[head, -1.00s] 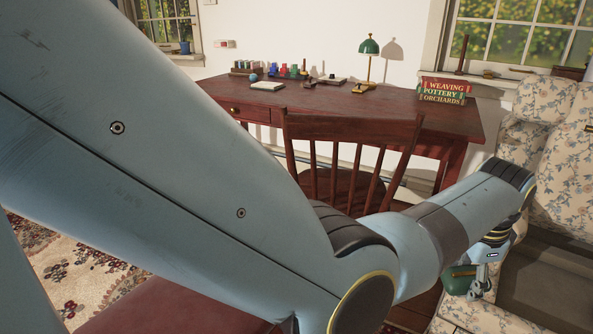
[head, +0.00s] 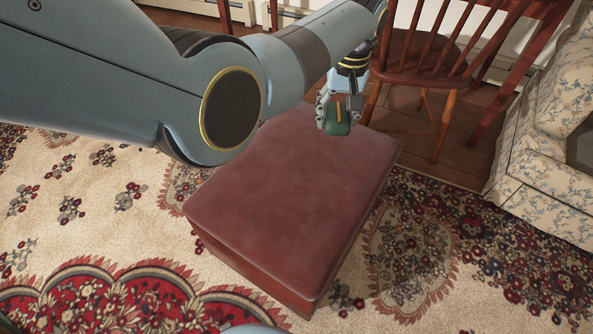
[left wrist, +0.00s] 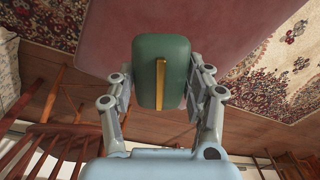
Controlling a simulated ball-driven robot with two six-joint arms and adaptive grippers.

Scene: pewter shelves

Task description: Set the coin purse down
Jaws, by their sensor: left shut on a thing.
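The coin purse (head: 337,122) is green with a gold strip. My left gripper (head: 338,103) is shut on it and holds it at the far end of the red padded footstool (head: 290,200). In the left wrist view the coin purse (left wrist: 148,72) sits between the two fingers (left wrist: 160,95), its gold strip facing the camera. The footstool top (left wrist: 110,30) shows beyond it. I cannot tell whether the purse touches the footstool. My right gripper is not in view.
A wooden chair (head: 425,57) stands just beyond the footstool, to the right. A floral armchair (head: 555,150) is at the right. A patterned rug (head: 90,200) lies around the footstool. The footstool top is clear.

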